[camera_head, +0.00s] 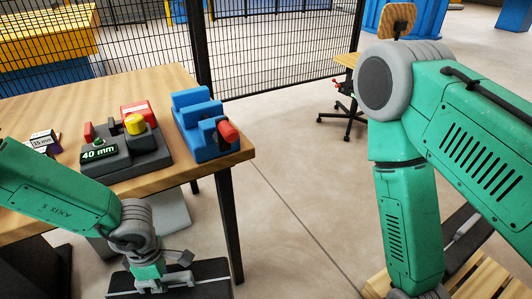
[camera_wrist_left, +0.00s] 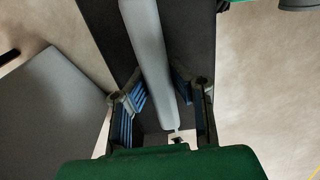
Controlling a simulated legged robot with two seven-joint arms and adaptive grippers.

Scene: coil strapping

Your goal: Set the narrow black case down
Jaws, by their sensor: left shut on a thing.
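The narrow black case (camera_head: 212,272), a long dark body with a grey bar along it, is at the bottom of the head view, in front of the wooden table. My left gripper (camera_head: 165,284) is over it, shut on it. In the left wrist view, the blue-padded fingers of my left gripper (camera_wrist_left: 158,100) stand on either side of the grey bar (camera_wrist_left: 150,55), with the black body (camera_wrist_left: 194,35) below. The head view cuts off the case's lower part. My right arm comes down at the right, but its gripper is out of view.
The wooden table (camera_head: 215,165) carries a grey device reading "40 mm" (camera_head: 120,155), a blue clamp-like tool (camera_head: 200,125) and a small box (camera_head: 42,140). A slatted wooden pallet (camera_head: 490,275) at the lower right bears a dark long item (camera_head: 462,228). Bare floor (camera_head: 290,215) lies between table and pallet.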

